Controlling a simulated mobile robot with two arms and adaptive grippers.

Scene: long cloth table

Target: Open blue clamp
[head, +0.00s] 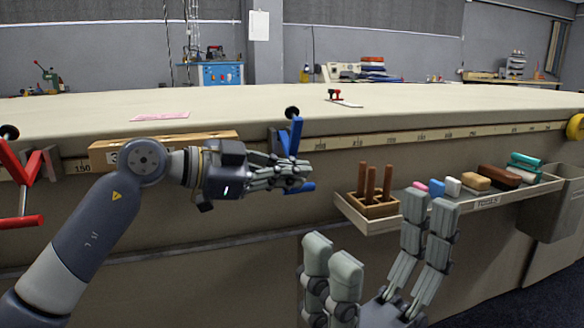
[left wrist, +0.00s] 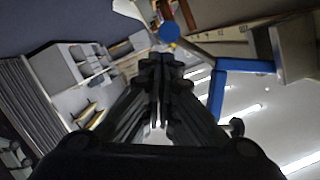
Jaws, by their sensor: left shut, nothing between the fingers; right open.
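The blue clamp (head: 296,136) is fixed at the table's front edge, with its blue handle standing up and a lower blue part showing beside my left gripper. My left gripper (head: 300,178) is shut in front of the clamp's lower part and partly hides it. I cannot tell whether they touch. In the left wrist view the shut fingers (left wrist: 160,100) point up the picture, with blue clamp parts (left wrist: 235,67) to their right and above. My right gripper (head: 378,265) is open and empty at the lower middle, in front of the table.
A red clamp (head: 22,180) is on the table edge at far left, beside a wooden block (head: 105,157). A tool ledge (head: 480,197) with wooden pegs (head: 372,185), chalks and brushes runs along the front right. A grey bin (head: 555,205) hangs at far right. The tabletop (head: 230,105) is mostly clear.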

